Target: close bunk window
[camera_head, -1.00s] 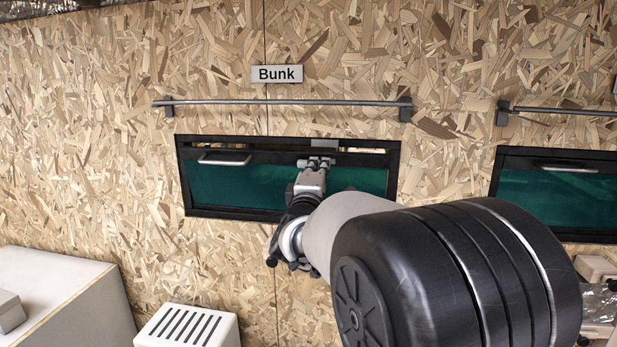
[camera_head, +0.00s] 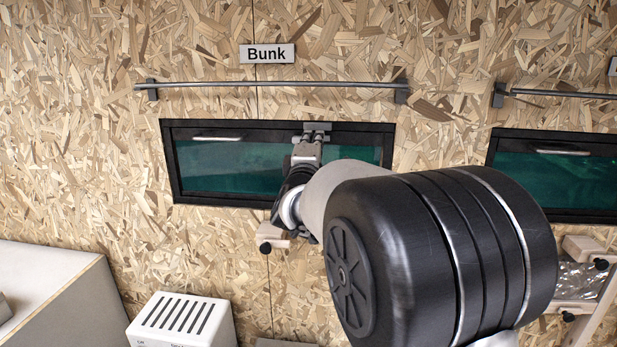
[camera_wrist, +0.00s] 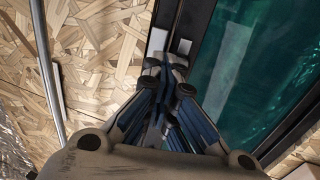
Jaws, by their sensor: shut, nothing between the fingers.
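The bunk window (camera_head: 230,170) is a green tinted pane in a black frame, below the "Bunk" sign (camera_head: 267,54) in the head view. Its sash lies flush or nearly flush in the frame, with no gap seen along the top. A light handle (camera_head: 217,138) is at its upper left. My gripper (camera_head: 312,138) is shut and empty at the top edge of the window, right of its middle, by a small grey plate (camera_head: 317,127). In the wrist view the fingertips (camera_wrist: 168,72) are together beside the frame and the green pane (camera_wrist: 250,60). Contact is hard to judge.
A grey rail (camera_head: 270,85) runs along the wall above the window. A second green window (camera_head: 560,175) is at the right. A white vented box (camera_head: 180,322) and a pale cabinet (camera_head: 45,290) stand at lower left.

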